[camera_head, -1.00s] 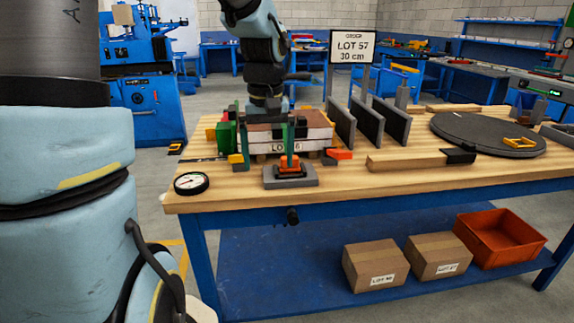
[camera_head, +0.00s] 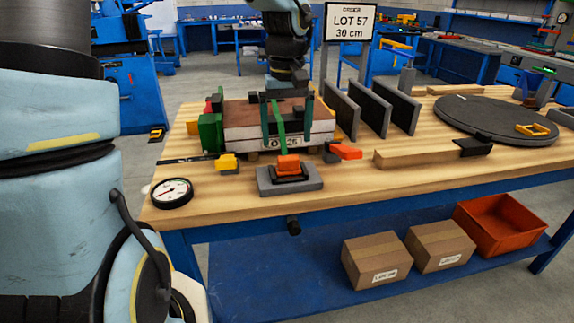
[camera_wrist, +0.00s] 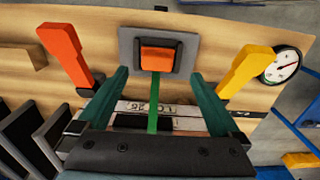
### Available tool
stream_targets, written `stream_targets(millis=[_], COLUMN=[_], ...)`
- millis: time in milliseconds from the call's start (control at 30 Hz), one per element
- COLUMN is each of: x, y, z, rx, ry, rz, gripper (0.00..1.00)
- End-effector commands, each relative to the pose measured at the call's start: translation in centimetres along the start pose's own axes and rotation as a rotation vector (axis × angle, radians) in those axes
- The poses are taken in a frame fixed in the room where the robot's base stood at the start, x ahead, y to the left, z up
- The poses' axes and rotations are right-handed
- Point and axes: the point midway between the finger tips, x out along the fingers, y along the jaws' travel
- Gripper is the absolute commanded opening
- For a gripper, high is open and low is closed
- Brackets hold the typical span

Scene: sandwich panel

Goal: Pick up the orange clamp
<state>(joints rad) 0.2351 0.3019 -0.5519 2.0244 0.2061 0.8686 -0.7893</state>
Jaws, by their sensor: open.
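An orange clamp part (camera_head: 288,165) with a thin upright green bar (camera_head: 280,122) sits in a black cradle on a grey base (camera_head: 262,188) at the front of the wooden bench. In the wrist view, the orange part (camera_wrist: 158,58) lies just beyond my fingertips, and the green bar runs between them. My gripper (camera_head: 285,106) points down, open, with one teal finger on each side of the bar; I see no firm contact. A red-orange clamp (camera_head: 345,150) lies to the right, also in the wrist view (camera_wrist: 65,55).
A layered panel (camera_head: 235,128) stands behind the orange clamp. A yellow clamp (camera_head: 227,163) and a dial gauge (camera_head: 172,192) are to the left. Dark upright plates (camera_head: 370,112), a wooden bar (camera_head: 415,157) and a round turntable (camera_head: 490,118) are to the right.

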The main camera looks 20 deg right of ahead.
Motion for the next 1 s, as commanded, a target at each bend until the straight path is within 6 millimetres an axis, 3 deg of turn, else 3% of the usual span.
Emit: stream_targets(millis=[333,600,900,1000], x=[3.1,6.7,7.3,7.3], y=[0.1,0.4,0.4,0.4], z=[-0.1,-0.4,-0.4,-0.4], rx=[0.001,0.001,0.0,0.0], ry=[-0.004,-0.002,0.001,0.001], rz=[-0.001,-0.001,0.0,0.0], gripper=[1.0,1.0,1.0,0.91])
